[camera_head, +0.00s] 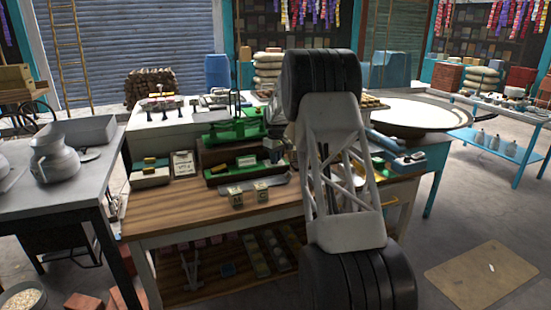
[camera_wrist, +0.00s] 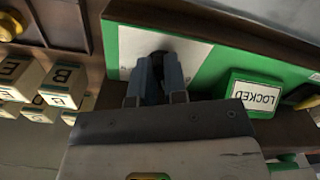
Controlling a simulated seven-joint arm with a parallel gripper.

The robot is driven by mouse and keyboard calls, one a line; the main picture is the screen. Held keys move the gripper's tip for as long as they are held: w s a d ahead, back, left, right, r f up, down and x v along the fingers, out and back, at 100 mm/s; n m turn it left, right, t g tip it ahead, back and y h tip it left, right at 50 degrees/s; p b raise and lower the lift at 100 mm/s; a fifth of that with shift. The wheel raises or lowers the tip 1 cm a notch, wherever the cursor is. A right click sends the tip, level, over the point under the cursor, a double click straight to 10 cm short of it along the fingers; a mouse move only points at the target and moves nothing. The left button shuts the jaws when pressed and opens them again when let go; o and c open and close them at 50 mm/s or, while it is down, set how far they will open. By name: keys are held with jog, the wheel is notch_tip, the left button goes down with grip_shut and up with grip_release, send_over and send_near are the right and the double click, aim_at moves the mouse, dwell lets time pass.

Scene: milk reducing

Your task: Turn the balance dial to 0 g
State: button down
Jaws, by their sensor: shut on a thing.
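In the wrist view my gripper (camera_wrist: 157,82) has its two dark fingers close together, shut on a small dark knob, seemingly the balance dial, at a white panel (camera_wrist: 125,55) on a green housing (camera_wrist: 215,65). The fingers hide most of the knob, and no dial reading can be made out. A green block marked LOCKED (camera_wrist: 258,95) sits on the housing to the right, its text upside down.
Several lettered cubes (camera_wrist: 62,85) lie left of the fingers in the wrist view. In the head view two small cubes (camera_head: 261,190) stand near the edge of the wooden bench (camera_head: 190,218). A metal jug (camera_head: 55,158) stands on the left table. A large round pan (camera_head: 415,112) is at right.

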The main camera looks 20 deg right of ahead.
jog(key=shift+n, duration=0.7)
jog(key=c, duration=1.2)
grip_release()
jog(key=shift+o, duration=0.2)
jog(key=shift+r, duration=3.9)
